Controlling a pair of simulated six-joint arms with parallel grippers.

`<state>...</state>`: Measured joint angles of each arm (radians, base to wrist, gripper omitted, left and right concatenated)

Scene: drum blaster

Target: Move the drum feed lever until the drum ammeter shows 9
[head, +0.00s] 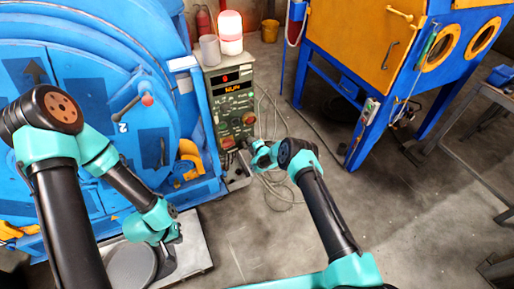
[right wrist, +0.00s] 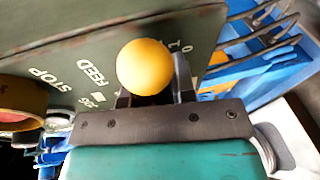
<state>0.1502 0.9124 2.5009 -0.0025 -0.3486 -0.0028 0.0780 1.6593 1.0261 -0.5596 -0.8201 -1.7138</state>
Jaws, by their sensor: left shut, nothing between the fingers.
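The control box (head: 233,105) stands beside the blue drum machine. Its red digit display (head: 231,76) and orange display (head: 235,88) are lit, but too small to read surely. In the right wrist view, a yellow ball knob (right wrist: 145,67) sits beside the FEED lettering on the green panel (right wrist: 75,45). My right gripper (right wrist: 155,95) is at this knob, fingers apart, with the ball overlapping them; whether they clamp it is unclear. In the head view, my right gripper (head: 246,151) is at the box's lower right. My left gripper (head: 168,241) is shut and empty, low before the machine.
The blue drum machine (head: 60,65) fills the left, with a red-tipped handle (head: 147,100). Cables (head: 275,185) lie on the floor. An orange-and-blue cabinet (head: 350,40) stands right. The floor at centre right is open.

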